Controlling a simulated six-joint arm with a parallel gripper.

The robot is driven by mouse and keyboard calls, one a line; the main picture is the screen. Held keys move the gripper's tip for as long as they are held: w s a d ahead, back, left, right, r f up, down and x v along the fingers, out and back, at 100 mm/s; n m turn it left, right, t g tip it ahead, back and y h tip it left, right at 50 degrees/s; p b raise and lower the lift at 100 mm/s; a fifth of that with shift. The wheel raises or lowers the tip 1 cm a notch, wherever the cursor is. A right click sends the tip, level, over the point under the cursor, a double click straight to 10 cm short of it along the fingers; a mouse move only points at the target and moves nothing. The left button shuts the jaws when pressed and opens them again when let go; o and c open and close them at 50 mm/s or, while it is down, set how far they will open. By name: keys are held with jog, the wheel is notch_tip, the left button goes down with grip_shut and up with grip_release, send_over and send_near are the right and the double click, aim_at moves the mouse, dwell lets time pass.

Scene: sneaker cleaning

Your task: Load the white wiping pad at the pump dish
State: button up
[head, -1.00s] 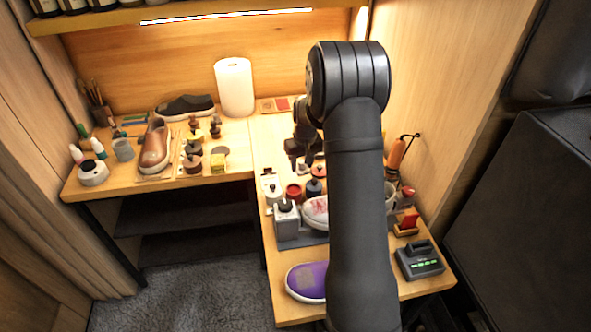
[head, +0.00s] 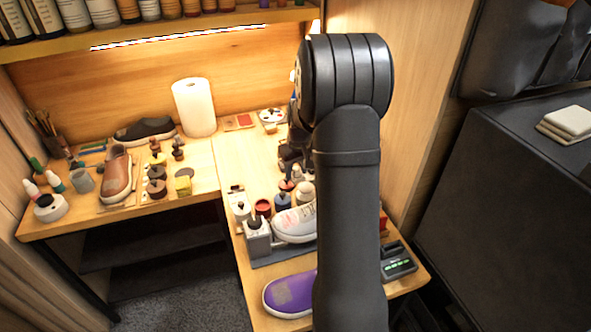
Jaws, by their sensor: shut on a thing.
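My gripper (head: 290,166) is small and dark, partly behind my own arm, above the back of the right-hand bench. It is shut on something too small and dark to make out. I cannot pick out the white wiping pad for certain. I cannot tell which item is the pump dish; a white round container with a dark top (head: 50,207) stands at the far left, and a grey block-shaped bottle with a black top (head: 257,236) stands on the right-hand bench, in front of my gripper.
A stained pale shoe (head: 296,224) and a purple shoe (head: 290,294) lie nearer. A paper roll (head: 194,107) stands at the back.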

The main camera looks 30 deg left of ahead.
jog(key=d+r, duration=0.2)
jog(key=r, duration=0.1)
jog(key=shift+w+d+r, duration=0.25)
jog(key=shift+w+d, duration=0.1)
jog(key=shift+w, duration=0.05)
jog(key=shift+f, duration=2.95)
jog(key=shift+f, duration=0.9)
jog(key=shift+r, duration=3.55)
